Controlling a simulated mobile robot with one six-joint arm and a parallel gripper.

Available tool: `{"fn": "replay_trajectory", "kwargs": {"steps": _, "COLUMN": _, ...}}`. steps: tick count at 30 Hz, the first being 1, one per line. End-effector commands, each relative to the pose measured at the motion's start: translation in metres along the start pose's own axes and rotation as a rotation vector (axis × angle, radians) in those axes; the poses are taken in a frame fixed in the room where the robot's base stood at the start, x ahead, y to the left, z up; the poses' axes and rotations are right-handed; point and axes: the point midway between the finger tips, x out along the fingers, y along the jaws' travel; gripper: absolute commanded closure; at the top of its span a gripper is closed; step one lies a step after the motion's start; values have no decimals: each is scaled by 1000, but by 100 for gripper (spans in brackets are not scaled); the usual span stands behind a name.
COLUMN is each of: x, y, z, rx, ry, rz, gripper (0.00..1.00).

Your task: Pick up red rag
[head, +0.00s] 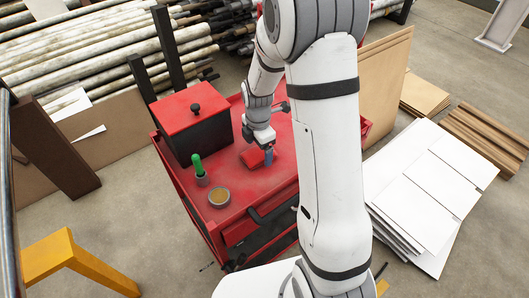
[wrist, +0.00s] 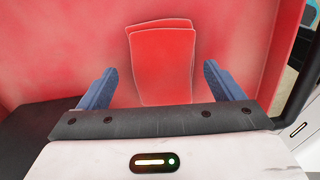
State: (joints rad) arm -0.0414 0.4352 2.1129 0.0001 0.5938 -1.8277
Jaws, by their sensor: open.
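The red rag (wrist: 161,68) is a folded, roughly rectangular cloth lying flat on the red cart top. In the wrist view it sits between and just beyond my two blue fingertips, which stand apart on either side of it. In the head view the rag (head: 252,157) lies beside my gripper (head: 268,157), partly hidden by it. My gripper (wrist: 168,82) is open and empty. I cannot tell how high the fingertips are above the cart top.
The red cart top (head: 236,181) also holds a black box with a red lid (head: 191,117), a green-handled tool in a small cup (head: 199,170) and a round tin (head: 219,197). White panels (head: 425,185) lie stacked on the floor at right. Pipes lie behind.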

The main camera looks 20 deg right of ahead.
Motion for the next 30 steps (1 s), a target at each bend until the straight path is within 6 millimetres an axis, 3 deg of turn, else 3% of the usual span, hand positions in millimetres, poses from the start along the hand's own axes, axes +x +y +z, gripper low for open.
{"fn": "replay_trajectory", "kwargs": {"steps": 3, "x": 10, "y": 0, "z": 0, "rx": 0, "ry": 0, "rz": -1, "gripper": 13}}
{"fn": "replay_trajectory", "kwargs": {"steps": 11, "x": 11, "y": 0, "z": -1, "rx": 0, "ry": 0, "rz": 1, "gripper": 14}}
{"fn": "replay_trajectory", "kwargs": {"steps": 27, "x": 11, "y": 0, "z": -1, "rx": -1, "ry": 0, "rz": 1, "gripper": 59}}
{"fn": "replay_trajectory", "kwargs": {"steps": 30, "x": 11, "y": 0, "z": -1, "rx": -1, "ry": 0, "rz": 1, "gripper": 61}}
